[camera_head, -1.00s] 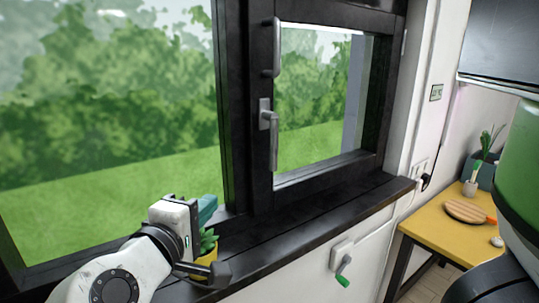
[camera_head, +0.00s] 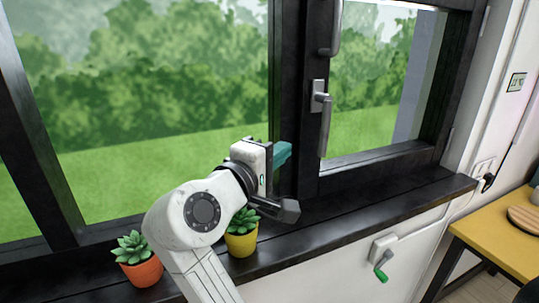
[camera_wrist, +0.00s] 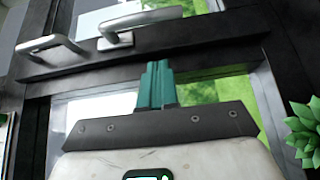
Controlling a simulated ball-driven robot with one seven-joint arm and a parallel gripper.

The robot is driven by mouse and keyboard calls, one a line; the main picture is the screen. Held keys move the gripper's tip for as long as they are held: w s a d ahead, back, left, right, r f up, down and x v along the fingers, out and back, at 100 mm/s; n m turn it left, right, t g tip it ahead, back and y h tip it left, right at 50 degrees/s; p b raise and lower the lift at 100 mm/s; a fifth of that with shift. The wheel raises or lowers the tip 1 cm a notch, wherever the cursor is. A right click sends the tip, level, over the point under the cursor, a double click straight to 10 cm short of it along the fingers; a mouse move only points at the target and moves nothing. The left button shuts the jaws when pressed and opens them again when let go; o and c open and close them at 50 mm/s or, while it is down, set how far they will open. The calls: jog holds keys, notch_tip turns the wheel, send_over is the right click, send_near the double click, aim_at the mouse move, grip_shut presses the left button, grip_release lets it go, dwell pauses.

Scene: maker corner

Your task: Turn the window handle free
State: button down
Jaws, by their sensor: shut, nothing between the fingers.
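The window handle (camera_head: 323,125) is a grey lever on a small plate on the black frame post, its lever hanging down. In the wrist view the handle (camera_wrist: 150,19) lies across the top, beyond the fingertips. My gripper (camera_head: 284,152) has teal fingers, pressed together and empty. In the head view it is left of the lever's lower part, with a visible gap. The wrist view shows the closed fingers (camera_wrist: 155,84) pointing toward the frame, apart from the handle. The hinged window (camera_head: 372,75) at the right looks closed.
A fixed grey pull bar (camera_head: 331,25) is above the handle. On the dark sill (camera_head: 385,208) stand succulents in a yellow pot (camera_head: 241,243), below my gripper, and a red pot (camera_head: 142,273). A green crank (camera_head: 382,268) is on the wall below. A yellow table (camera_head: 495,247) is at right.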

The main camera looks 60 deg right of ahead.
jog(key=s+d+p, duration=0.1)
jog(key=s+d, duration=0.2)
jog(key=d, duration=0.3)
jog(key=shift+s+d+p, duration=0.15)
jog(key=shift+d+p, duration=0.15)
jog(key=shift+p, duration=0.1)
jog(key=shift+f, duration=0.1)
jog(key=shift+s+d+f+h, duration=0.1)
jog(key=shift+s+d+h, duration=0.1)
jog(key=shift+h, duration=0.1)
